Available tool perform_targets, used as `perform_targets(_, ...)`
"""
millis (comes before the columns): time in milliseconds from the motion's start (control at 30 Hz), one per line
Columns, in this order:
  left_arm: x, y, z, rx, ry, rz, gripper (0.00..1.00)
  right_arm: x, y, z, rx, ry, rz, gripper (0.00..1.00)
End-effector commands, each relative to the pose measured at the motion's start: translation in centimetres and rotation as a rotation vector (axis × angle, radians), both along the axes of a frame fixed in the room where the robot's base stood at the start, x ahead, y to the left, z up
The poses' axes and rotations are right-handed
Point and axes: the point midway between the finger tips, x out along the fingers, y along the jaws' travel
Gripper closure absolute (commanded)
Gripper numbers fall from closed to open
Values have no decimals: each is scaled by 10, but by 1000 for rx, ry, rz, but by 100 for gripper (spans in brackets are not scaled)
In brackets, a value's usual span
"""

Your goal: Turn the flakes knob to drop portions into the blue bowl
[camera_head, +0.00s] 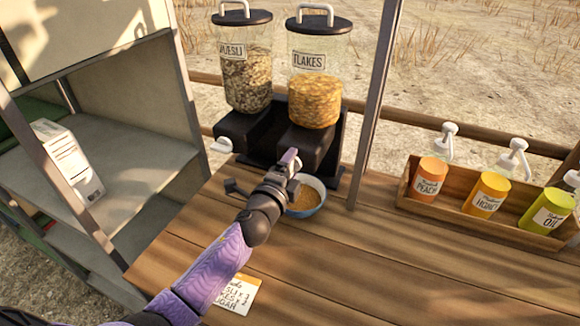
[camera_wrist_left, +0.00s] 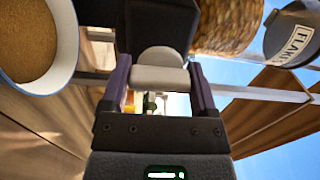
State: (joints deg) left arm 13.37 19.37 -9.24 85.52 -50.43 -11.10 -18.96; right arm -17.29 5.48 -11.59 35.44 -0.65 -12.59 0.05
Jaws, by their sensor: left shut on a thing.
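The flakes dispenser (camera_head: 316,95), labelled FLAKES, is a clear jar of orange-brown flakes with a black lid on a black base. My left gripper (camera_head: 291,165) is at the front of that base. In the left wrist view, the two purple fingers (camera_wrist_left: 160,80) are shut on the pale flakes knob (camera_wrist_left: 159,57), one on each side. The blue bowl (camera_head: 318,207) stands on the table below the dispenser, partly hidden by my gripper. It holds brown contents and also shows in the left wrist view (camera_wrist_left: 70,64). My right gripper is out of view.
The muesli dispenser (camera_head: 245,80) stands left of the flakes, with its own white knob (camera_head: 221,145). A wooden crate (camera_head: 460,207) with pump bottles is at right, beyond a grey post (camera_head: 375,110). A partly covered card (camera_head: 238,297) lies near the front. The table's middle right is clear.

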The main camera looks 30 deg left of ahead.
Motion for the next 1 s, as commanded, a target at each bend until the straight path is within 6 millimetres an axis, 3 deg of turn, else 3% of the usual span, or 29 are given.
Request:
perform_targets(400, 0, 0, -2, 6, 3, -1, 82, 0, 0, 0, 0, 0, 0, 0)
perform_targets(433, 0, 0, -2, 6, 3, -1, 21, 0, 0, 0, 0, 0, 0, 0)
perform_targets(533, 0, 0, -1, 5, 3, -1, 0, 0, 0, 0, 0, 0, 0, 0)
perform_targets(800, -3, 0, 0, 5, 1, -1, 0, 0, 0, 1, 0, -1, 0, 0)
perform_targets(1000, -37, -3, -1, 4, 4, -2, 0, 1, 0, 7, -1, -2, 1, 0)
